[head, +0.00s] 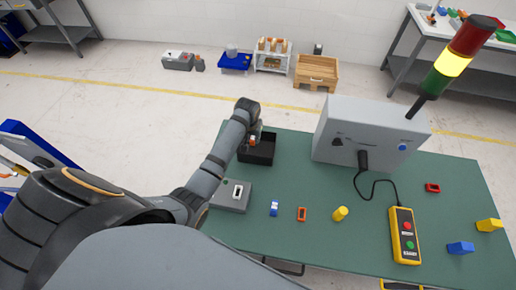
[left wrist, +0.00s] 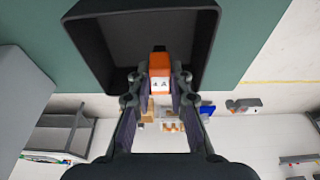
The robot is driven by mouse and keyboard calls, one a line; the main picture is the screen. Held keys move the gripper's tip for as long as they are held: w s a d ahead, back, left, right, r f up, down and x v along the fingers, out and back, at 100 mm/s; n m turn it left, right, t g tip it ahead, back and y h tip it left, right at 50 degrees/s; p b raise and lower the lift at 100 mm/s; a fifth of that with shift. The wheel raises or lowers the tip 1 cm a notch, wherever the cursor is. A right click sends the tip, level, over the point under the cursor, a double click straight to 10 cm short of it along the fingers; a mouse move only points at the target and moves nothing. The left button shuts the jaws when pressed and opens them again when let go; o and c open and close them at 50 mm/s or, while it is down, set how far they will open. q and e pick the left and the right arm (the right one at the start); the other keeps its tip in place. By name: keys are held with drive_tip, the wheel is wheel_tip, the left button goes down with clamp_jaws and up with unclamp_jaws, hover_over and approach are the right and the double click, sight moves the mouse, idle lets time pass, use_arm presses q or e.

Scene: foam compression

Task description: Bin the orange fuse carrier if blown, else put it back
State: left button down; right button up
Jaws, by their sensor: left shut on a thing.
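The orange fuse carrier (head: 253,142) is held in my left gripper (head: 254,137) over the black bin (head: 258,158). In the left wrist view, the orange fuse carrier (left wrist: 160,64) sits between the fingertips of my left gripper (left wrist: 160,82), with a white face bearing small dark marks towards the camera. The open mouth of the black bin (left wrist: 85,40) is beyond it. The marks are too small to read, and I cannot tell whether the fuse is blown. My right gripper is not in view.
On the green table (head: 320,250) stand a grey block with a white oval slot (head: 232,196), a blue-and-white piece (head: 273,209), an orange-red frame (head: 302,214), a yellow cylinder (head: 340,213) and a yellow pendant (head: 405,238). A grey cabinet (head: 370,125) stands behind; its stack light (head: 455,62) glows yellow.

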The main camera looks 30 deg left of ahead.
use_arm(q)
drive_tip(key=c, duration=1.2)
unclamp_jaws()
drive_tip(key=shift+a, duration=0.15)
drive_tip(key=shift+o, duration=0.2)
drive_tip(key=shift+r, duration=0.15)
drive_tip(key=v, duration=1.1)
drive_tip(key=shift+s+r, duration=0.15)
drive_tip(key=shift+r, duration=0.2)
